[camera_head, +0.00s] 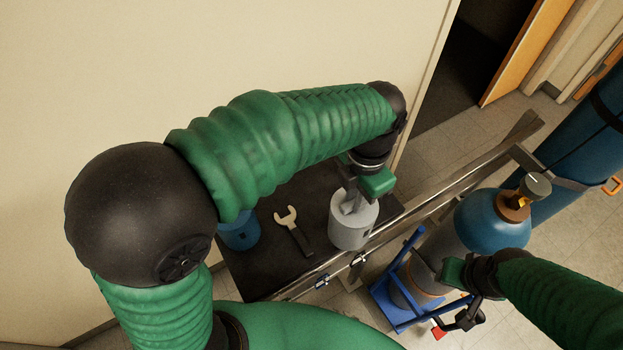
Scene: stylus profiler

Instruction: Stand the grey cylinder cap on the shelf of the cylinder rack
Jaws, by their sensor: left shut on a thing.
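The grey cylinder cap (350,228) is upright over the right part of the black shelf (268,272) of the cylinder rack. My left gripper (353,203) comes down from above and is shut on the cap's top. I cannot tell whether the cap's base touches the shelf. My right gripper (452,274) is low at the right, beside the blue gas cylinder (487,222); its fingers are too unclear to tell open from shut.
A wrench (291,229) lies on the shelf left of the cap. A blue container (238,234), partly hidden by my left arm, stands further left. A metal rail (440,182) runs along the shelf's front. A blue cart (398,310) stands below the cylinder.

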